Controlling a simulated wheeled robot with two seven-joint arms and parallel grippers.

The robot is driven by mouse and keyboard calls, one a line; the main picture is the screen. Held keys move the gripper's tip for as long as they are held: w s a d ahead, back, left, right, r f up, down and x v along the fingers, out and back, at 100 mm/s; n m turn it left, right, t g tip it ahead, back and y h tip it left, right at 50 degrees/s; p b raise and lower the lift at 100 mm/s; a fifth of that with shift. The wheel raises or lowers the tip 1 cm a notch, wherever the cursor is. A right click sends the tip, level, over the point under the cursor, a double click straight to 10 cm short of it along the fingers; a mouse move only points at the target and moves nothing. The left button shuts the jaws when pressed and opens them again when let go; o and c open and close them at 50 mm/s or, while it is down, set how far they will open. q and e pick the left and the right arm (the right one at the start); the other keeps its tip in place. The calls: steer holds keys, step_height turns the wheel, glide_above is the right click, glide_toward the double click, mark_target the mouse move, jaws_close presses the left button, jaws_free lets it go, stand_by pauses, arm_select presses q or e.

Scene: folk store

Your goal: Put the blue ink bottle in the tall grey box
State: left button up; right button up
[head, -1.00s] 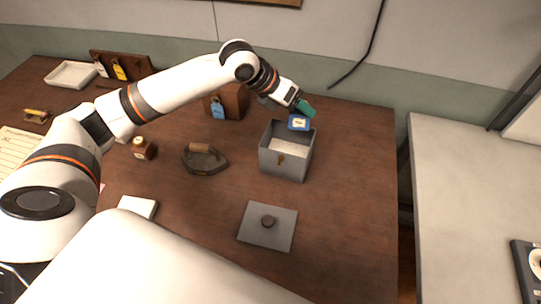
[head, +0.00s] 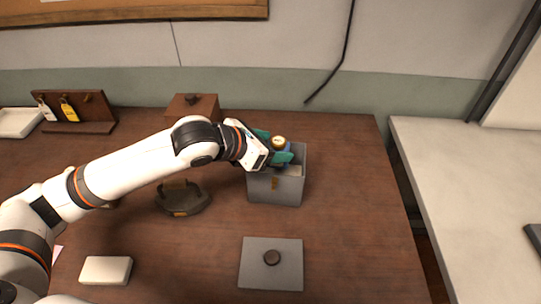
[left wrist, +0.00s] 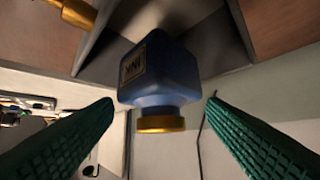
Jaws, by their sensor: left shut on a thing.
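The blue ink bottle (left wrist: 165,75), with a gold cap and an "INK" label, is between the green fingers of my left gripper (head: 271,147). The gripper is shut on it. In the head view the cap of the bottle (head: 279,142) points up at the mouth of the tall grey box (head: 262,188); the fingers hide much of its body. The box is open and has a brass fitting on its front. In the left wrist view the grey box walls (left wrist: 95,45) show behind the bottle. I cannot tell how deep the bottle sits. My right gripper is out of view.
A flat grey lid with a dark knob (head: 254,270) lies in front of the box. A dark iron (head: 182,198) and a white block (head: 106,270) are to the left. A brown wooden box (head: 193,106) stands behind my arm. The tabletop right of the grey box is clear.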

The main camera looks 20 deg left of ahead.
mark_target(270, 167)
arm_select(q)
steer(key=shift+f, duration=1.5)
steer(key=shift+f, duration=0.25)
steer(key=shift+s+f, duration=0.1)
steer(key=shift+f, duration=0.3)
steer(key=o, duration=0.9)
steer(key=shift+s+a+f, duration=0.1)
steer(key=shift+o, duration=0.7)
steer(key=shift+s+f, duration=0.1)
steer(key=r+v, duration=0.1)
steer(key=v, duration=1.1)
steer(key=shift+r, duration=0.25)
steer(key=shift+w, duration=0.25)
